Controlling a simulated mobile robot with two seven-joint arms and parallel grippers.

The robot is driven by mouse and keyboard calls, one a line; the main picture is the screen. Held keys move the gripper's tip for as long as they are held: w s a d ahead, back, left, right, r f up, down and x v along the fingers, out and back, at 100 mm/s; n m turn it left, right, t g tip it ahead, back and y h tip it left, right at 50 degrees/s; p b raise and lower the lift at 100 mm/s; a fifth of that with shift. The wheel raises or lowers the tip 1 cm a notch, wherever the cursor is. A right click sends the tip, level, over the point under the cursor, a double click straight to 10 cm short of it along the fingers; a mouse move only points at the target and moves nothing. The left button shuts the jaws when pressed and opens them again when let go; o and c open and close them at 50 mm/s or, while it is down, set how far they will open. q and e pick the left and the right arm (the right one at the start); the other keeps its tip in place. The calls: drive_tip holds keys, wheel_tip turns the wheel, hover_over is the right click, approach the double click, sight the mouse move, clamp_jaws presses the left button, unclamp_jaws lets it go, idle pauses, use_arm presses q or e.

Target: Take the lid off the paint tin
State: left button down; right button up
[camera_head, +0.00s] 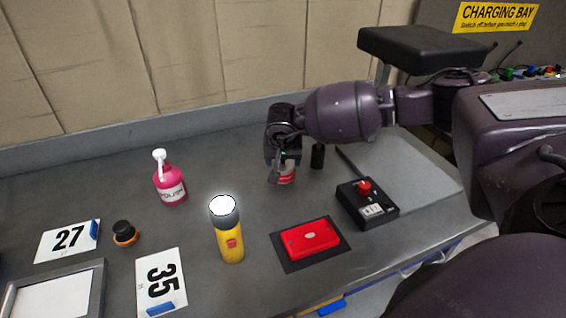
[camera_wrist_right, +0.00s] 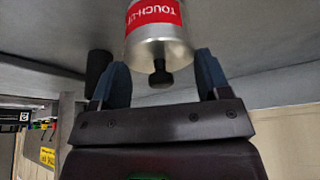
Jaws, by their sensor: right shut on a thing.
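The paint tin (camera_head: 287,175) is a small silver tin with a red label, standing on the grey bench under my right gripper (camera_head: 283,160). In the right wrist view the tin (camera_wrist_right: 155,12) appears upside down, its label partly readable. Its silver lid (camera_wrist_right: 158,52) has a dark knob (camera_wrist_right: 160,76) in the middle. I cannot tell whether the lid is apart from the tin. My left gripper is not in view.
A dark cylinder (camera_head: 318,156) stands close right of the tin. Bare bench lies left of the tin.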

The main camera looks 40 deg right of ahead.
drive_tip(key=shift+r, duration=0.15)
wheel_tip(320, 180, up, 20)
idle(0.6)
